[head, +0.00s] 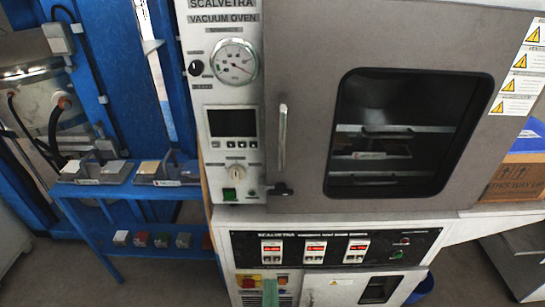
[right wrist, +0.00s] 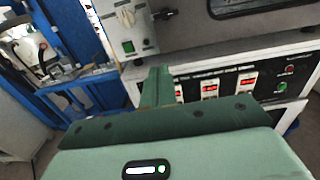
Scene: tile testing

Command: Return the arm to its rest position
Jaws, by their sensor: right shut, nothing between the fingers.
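My right gripper (head: 270,291) shows only as a narrow green tip at the bottom edge of the head view, in front of the lower control unit. In the right wrist view its green fingers (right wrist: 158,86) are together and empty, pointing toward the oven's front. The rest of the right arm is out of the head view. My left gripper is not in view.
A grey vacuum oven (head: 300,65) with a closed windowed door stands on a white top. Below it is a black control panel (head: 330,246) with red displays. A blue bench (head: 120,188) with small tile holders stands left. A cardboard box (head: 512,180) is at right.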

